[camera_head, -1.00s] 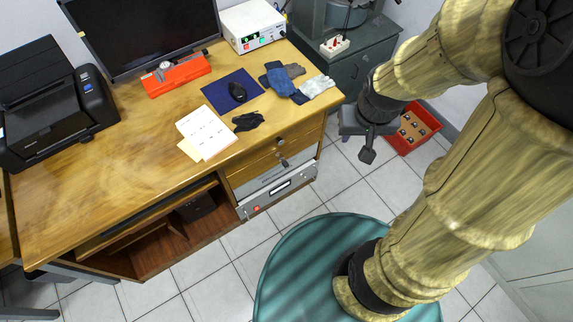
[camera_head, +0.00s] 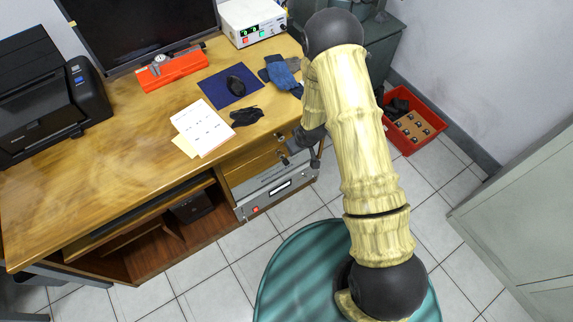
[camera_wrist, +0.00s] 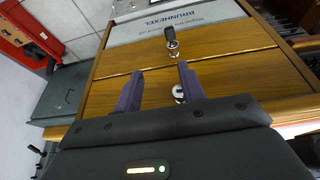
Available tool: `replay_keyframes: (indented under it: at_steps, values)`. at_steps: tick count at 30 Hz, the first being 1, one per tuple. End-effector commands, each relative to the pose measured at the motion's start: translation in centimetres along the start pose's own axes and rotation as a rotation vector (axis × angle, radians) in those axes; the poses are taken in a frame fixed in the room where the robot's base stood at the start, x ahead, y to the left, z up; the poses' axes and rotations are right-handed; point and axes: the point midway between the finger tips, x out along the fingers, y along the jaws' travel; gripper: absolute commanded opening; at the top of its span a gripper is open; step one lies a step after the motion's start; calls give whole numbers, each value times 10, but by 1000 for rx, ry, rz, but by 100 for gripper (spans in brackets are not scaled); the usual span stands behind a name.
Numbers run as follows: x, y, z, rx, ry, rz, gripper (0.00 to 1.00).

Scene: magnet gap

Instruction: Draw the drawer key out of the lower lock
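The drawer key (camera_wrist: 169,35) has a dark head and sits in the lower lock (camera_wrist: 174,46) on the wooden drawer front. In the head view the key (camera_head: 283,158) shows just left of my gripper. The upper lock (camera_wrist: 179,92) is a bare silver cylinder close to my right finger in the wrist view. My gripper (camera_wrist: 160,68) is open and empty, its two fingers apart in front of the drawer fronts. The key lies beyond the fingertips, toward the right finger's side, and is not touched.
The desk (camera_head: 120,130) carries a printer, monitor, gloves and papers. A silver-fronted instrument (camera_head: 275,192) sits below the drawers. A red crate (camera_head: 412,128) stands on the floor to the right, by a grey-green cabinet. A teal round surface (camera_head: 300,270) lies below my arm.

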Motion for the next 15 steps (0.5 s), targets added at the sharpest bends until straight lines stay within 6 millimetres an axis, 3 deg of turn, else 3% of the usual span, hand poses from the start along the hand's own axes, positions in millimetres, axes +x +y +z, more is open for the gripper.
replay_keyframes:
  at_steps: [1,5,15]
  values:
    - [20,-7,6,-21,1,-14,40]
    - [42,-17,11,-49,15,-35,40]
    - [45,-18,12,-54,18,-39,40]
